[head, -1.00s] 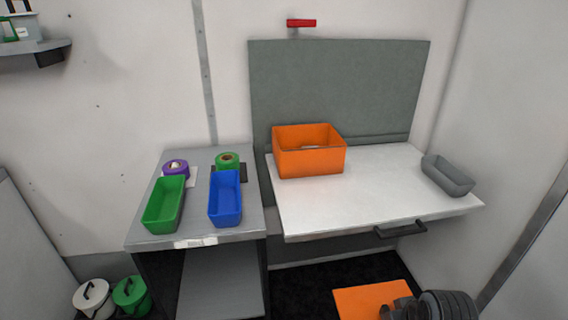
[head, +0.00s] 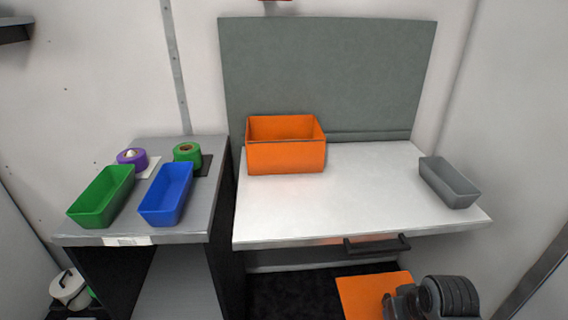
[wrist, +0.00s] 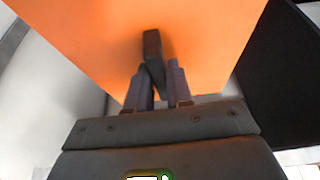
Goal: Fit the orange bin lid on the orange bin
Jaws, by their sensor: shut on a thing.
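The orange bin (head: 285,157) stands upright and open on the white fold-down table, near its back left. The orange bin lid (head: 372,293) is a flat orange panel low in front of the table, below the tabletop. It also fills the upper part of the wrist view (wrist: 110,40). My gripper (head: 392,303) is at the lid's lower right in the head view. In the wrist view my gripper (wrist: 160,82) is shut on a dark handle (wrist: 152,50) on the lid. The lid is well apart from the bin.
A grey bin (head: 449,182) sits at the right of the white table (head: 350,205). A dark handle bar (head: 377,246) runs along its front edge. The grey bench (head: 190,228) at left holds a green bin (head: 102,196), a blue bin (head: 166,194) and two tape rolls.

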